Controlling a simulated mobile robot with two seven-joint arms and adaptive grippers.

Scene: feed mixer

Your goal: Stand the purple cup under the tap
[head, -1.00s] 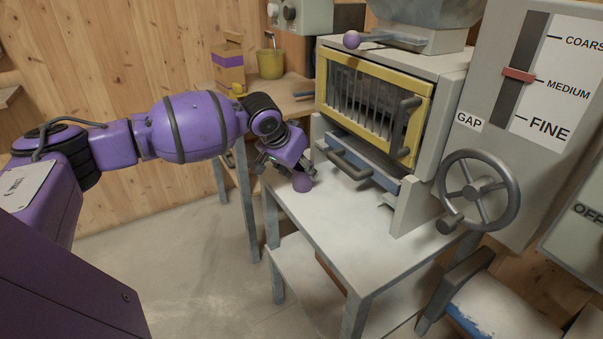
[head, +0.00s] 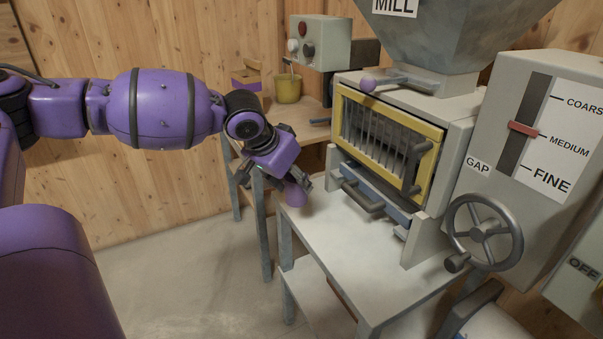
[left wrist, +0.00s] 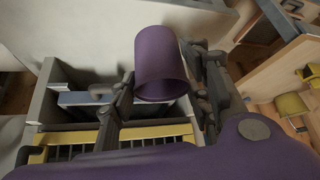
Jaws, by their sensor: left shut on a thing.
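The purple cup (head: 297,194) is in my left gripper (head: 284,178), which is shut on it. In the head view the cup hangs below the fingers at the left corner of the grey table (head: 330,235); I cannot tell whether it touches the top. In the left wrist view the cup (left wrist: 162,62) sits between the two fingers, its open rim toward the camera. I cannot make out a tap in either view. My right gripper is not in view.
The mill's yellow-framed grate (head: 385,140) and drawer handle (head: 362,197) stand right of the cup. A handwheel (head: 483,230) is farther right. A wooden bench with a yellow bucket (head: 288,90) is behind. The table's front part is clear.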

